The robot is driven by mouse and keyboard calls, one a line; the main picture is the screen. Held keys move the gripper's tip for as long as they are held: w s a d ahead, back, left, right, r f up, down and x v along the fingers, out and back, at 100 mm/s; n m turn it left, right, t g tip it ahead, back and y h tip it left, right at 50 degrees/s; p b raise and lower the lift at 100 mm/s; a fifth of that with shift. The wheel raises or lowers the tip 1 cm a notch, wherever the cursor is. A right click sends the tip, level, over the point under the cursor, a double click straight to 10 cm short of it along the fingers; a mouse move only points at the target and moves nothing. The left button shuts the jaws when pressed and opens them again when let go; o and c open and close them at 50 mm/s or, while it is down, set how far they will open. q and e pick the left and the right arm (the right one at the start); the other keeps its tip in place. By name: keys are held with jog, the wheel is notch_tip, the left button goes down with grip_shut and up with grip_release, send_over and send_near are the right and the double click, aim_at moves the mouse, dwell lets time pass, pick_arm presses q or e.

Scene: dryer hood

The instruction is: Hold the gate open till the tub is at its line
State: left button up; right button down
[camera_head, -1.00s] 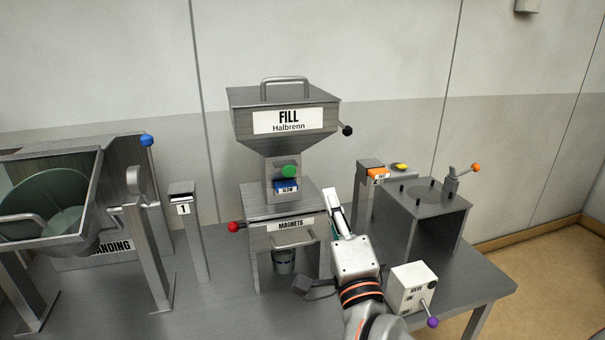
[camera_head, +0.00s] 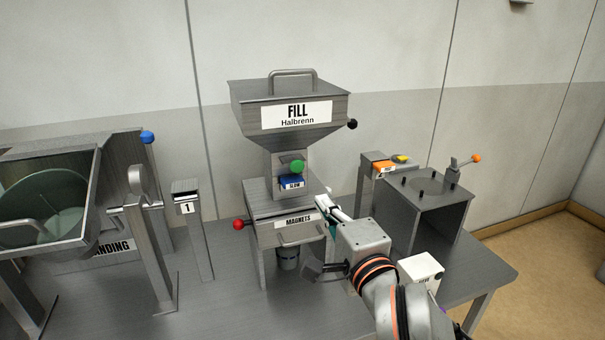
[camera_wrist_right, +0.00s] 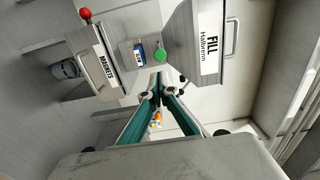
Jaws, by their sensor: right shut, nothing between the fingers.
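The grey FILL hopper (camera_head: 290,117) stands mid-table. On its neck are a green knob (camera_head: 297,166) and a blue block labelled SLOW (camera_head: 291,182); I cannot tell how far the gate is open. Under the MAGNETS drawer (camera_head: 290,228) a small metal tub (camera_head: 288,258) is partly hidden; its fill level and line cannot be made out. My right gripper (camera_head: 322,202) is shut and empty, right of and below the green knob. In the right wrist view its fingertips (camera_wrist_right: 159,88) are apart from the green knob (camera_wrist_right: 160,54). My left gripper is not in view.
A red knob (camera_head: 239,225) is left of the drawer, a black knob (camera_head: 352,124) on the hopper's right. Post 1 (camera_head: 188,208) and a green bowl in a frame (camera_head: 50,205) stand left. A grey box stand (camera_head: 425,205) and a white box (camera_head: 420,272) are right.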

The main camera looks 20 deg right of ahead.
jog(key=b, duration=0.2)
send_near(298, 167)
jog(key=w, duration=0.5)
jog(key=shift+w+a, duration=0.1)
jog(key=shift+w, duration=0.75)
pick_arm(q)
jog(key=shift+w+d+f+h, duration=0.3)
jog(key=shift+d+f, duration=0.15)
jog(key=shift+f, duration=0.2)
pick_arm(e)
jog(key=shift+w, duration=0.1)
jog(key=shift+w, duration=0.1)
